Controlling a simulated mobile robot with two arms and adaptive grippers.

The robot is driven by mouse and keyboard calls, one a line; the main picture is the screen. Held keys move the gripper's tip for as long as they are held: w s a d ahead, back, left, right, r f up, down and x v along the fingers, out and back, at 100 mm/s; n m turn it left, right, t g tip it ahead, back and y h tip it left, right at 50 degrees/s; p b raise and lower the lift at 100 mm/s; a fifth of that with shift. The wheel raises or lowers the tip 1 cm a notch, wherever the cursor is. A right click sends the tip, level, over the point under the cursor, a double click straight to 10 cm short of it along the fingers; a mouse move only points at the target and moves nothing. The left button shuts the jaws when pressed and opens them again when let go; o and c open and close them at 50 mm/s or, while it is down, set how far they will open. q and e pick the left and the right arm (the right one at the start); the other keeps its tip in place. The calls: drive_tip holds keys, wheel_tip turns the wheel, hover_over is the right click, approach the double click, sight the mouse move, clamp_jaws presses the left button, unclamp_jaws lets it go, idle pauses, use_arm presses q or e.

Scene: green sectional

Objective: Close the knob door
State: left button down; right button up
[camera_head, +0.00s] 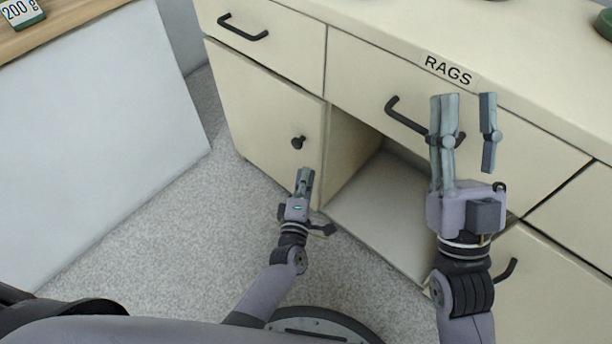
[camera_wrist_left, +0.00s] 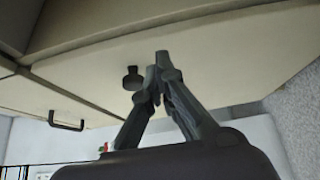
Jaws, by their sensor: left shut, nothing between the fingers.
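The knob door (camera_head: 255,110) is the cream door under the left drawer of the cabinet. It looks flush with the front, or nearly so; a small gap cannot be ruled out. Its black knob (camera_head: 298,142) sits near the door's right edge. My left gripper (camera_head: 305,172) is shut and empty, just below the knob in the head view. In the left wrist view the shut fingertips (camera_wrist_left: 162,56) lie beside the knob (camera_wrist_left: 132,77), against the door's face; contact cannot be told. My right gripper (camera_head: 466,97) is open and empty, in front of the RAGS drawer.
An open compartment (camera_head: 385,205) lies right of the knob door. The RAGS drawer (camera_head: 355,75) and the left drawer (camera_head: 270,45) look shut, with black bar handles. A white panel (camera_head: 90,130) stands at left. Grey carpet (camera_head: 200,200) lies clear before the door.

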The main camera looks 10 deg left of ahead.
use_arm(q)
drive_tip(key=s, duration=1.2)
